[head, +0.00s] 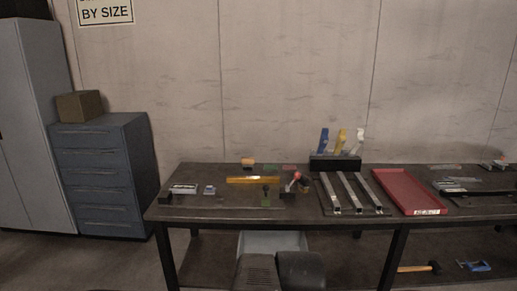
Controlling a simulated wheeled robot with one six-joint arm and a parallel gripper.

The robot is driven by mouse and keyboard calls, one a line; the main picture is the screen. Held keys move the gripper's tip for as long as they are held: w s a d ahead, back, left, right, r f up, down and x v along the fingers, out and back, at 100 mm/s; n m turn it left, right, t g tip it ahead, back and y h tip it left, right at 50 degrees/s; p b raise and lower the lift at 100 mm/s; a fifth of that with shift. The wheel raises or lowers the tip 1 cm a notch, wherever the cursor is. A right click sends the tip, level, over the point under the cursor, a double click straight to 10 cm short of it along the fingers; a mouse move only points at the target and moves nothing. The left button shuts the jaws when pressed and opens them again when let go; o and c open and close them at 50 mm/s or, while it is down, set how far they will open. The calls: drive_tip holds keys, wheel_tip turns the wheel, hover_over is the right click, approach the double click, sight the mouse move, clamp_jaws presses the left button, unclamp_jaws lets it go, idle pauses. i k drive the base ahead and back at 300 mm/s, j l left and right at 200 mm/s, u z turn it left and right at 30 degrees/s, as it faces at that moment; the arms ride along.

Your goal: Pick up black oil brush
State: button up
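Several small tools lie on the left half of the dark workbench (225,212). Among them, a small dark upright-looking item (266,189) stands out in front of a yellow bar (250,180); it may be the black oil brush, but it is too small to tell. Another dark piece (305,184) lies beside a red-tipped tool (296,177). My gripper is not visible; only dark grey parts, likely of my own arm, show at the bottom centre, well in front of these items.
Three metal rails (351,192) and a red tray (407,191) lie to the right of the small tools. A black holder (335,163) with coloured handles stands behind the rails. A blue drawer cabinet (98,175) stands left of the bench. A hammer (420,268) lies on the lower shelf.

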sight(304, 183)
drive_tip(key=i+l, duration=0.1)
drive_tip(key=i, duration=0.9)
drive_tip(key=i+l+z, duration=0.1)
drive_tip(key=i, duration=0.95)
